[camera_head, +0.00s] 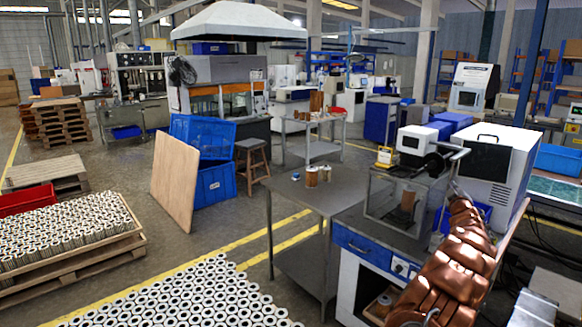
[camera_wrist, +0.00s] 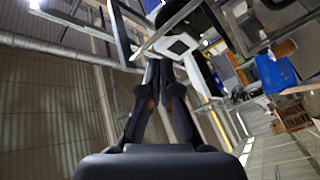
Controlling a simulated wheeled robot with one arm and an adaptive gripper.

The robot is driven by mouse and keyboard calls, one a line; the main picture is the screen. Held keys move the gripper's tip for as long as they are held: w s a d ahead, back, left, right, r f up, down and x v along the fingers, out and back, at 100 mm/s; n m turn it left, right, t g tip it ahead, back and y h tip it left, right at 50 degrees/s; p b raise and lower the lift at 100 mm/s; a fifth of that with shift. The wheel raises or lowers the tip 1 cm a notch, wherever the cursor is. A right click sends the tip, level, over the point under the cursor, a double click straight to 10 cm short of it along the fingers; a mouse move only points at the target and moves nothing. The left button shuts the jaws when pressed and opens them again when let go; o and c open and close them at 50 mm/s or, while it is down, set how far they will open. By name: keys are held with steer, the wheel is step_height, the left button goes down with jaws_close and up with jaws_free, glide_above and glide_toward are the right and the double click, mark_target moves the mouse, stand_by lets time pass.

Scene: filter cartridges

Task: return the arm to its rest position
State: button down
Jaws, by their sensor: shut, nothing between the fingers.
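My gripper (camera_wrist: 158,80) shows in the wrist view, its two dark fingers leaning together at the tips, shut and empty. The wrist view is strongly tilted, and nothing lies close to the fingertips. I cannot make out the gripper in the head view. A brownish cartridge (camera_head: 407,202) shows inside a clear-walled box (camera_head: 380,205) on the workbench to the right.
The workbench has a blue drawer (camera_head: 365,247). A white machine (camera_head: 485,160) stands behind it. Many cartridges fill a pallet (camera_head: 75,275) at the left, and more stand in rows (camera_head: 190,300) at the bottom. A wooden board (camera_head: 174,182) leans by blue crates (camera_head: 214,184). Floor between them is clear.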

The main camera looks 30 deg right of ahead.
steer(key=w+a+r+m+g+y, duration=0.1)
steer(key=w+a+y, duration=0.1)
steer(key=w+a, duration=0.75)
steer(key=w+a+r+m+y, duration=0.1)
steer(key=w+a+r+y, duration=0.15)
steer(key=w+a, duration=0.7)
steer(key=s+a+f+g+y, duration=0.1)
steer(key=s+a+f+y, duration=0.15)
steer(key=a, duration=1.15)
steer(key=s+a+f+g+y, duration=0.1)
steer(key=a+g+y, duration=0.15)
steer(key=a, duration=1.25)
steer(key=s+a+f+n+g+y, duration=0.1)
steer(key=s+a+f+g+y, duration=0.1)
steer(key=s+a, duration=0.7)
steer(key=s+a+f+n+g+y, duration=0.15)
steer(key=s+a, duration=0.45)
steer(key=a, duration=0.6)
steer(key=s+a+f+g, duration=0.1)
steer(key=s+a, duration=0.3)
steer(key=s, duration=0.5)
steer(key=s+a+f+g+y, duration=0.1)
steer(key=s+a+f+g, duration=0.1)
steer(key=s, duration=0.8)
steer(key=s+a+f+g, duration=0.2)
steer(key=s+a+g, duration=0.1)
steer(key=s+a, duration=0.4)
steer(key=s, duration=0.2)
steer(key=shift+s, duration=0.3)
